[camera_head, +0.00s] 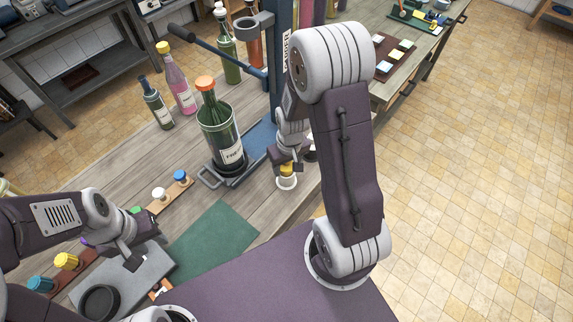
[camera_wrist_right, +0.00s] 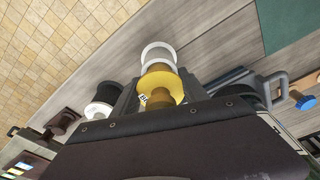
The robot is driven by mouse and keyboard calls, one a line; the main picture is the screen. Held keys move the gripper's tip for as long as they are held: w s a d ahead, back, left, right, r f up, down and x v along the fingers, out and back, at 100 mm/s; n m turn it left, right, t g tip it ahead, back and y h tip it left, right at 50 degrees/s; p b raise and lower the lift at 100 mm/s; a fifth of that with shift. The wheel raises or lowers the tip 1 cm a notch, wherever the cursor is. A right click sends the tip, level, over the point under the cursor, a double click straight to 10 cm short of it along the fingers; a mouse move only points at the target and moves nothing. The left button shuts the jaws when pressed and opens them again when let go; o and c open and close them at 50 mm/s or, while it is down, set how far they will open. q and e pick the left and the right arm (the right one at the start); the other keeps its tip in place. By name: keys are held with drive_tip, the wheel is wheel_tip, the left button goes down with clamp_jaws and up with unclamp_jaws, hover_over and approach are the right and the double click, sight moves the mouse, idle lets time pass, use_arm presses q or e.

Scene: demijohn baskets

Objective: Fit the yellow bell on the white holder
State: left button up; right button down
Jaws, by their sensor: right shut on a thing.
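The yellow bell (camera_head: 287,169) is in the jaws of my right gripper (camera_head: 287,161), at the table's right edge. In the right wrist view the yellow bell (camera_wrist_right: 160,84) shows close to my right gripper (camera_wrist_right: 160,98). The white holder (camera_head: 286,183) is directly below the bell in the head view, and it shows just beyond the bell in the wrist view (camera_wrist_right: 158,51). The two overlap in both views, so I cannot tell whether they touch. My left gripper (camera_head: 143,243) is above the grey tray (camera_head: 139,284), with its fingers apart and nothing seen between them.
A green bottle with an orange top (camera_head: 219,132) stands on the blue bench stand (camera_head: 262,138). A black piece on a white base (camera_wrist_right: 102,103) is beside the bell. Several bottles stand behind. The green mat (camera_head: 212,242) is clear.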

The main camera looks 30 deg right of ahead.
drive_tip(key=c, duration=0.5)
unclamp_jaws()
drive_tip(key=shift+r, duration=0.1)
drive_tip(key=r, duration=0.6)
drive_tip(key=s+r, duration=0.1)
drive_tip(key=r, duration=0.1)
drive_tip(key=shift+r, duration=0.4)
